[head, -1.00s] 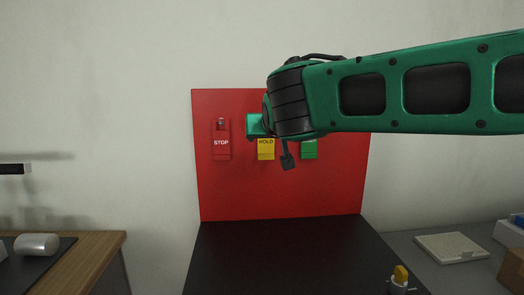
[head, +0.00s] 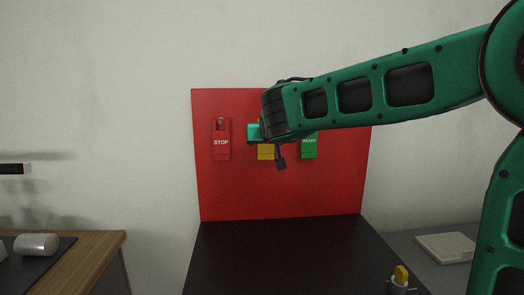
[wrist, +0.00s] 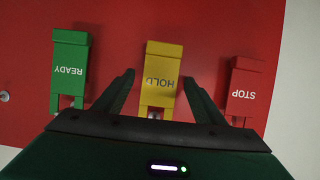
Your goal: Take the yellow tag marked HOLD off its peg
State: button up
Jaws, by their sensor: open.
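The yellow HOLD tag (wrist: 162,72) hangs on the red board, and the wrist view shows it upside down between the two open fingers of my gripper (wrist: 155,88). Bare gaps show on both sides of the tag, so the fingers are not closed on it. In the head view only part of the yellow tag (head: 266,153) shows below my arm. My gripper itself is mostly hidden there behind my wrist. The peg of the yellow tag is mostly hidden at the gripper's edge.
The red STOP tag (head: 221,140) hangs left of the yellow one and the green READY tag (head: 309,146) right of it, on the red board (head: 280,190). A black surface (head: 290,255) lies below. A yellow-topped knob (head: 400,276) stands at its front right.

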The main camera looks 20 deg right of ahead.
jog(key=c, duration=1.1)
jog(key=shift+r, duration=0.1)
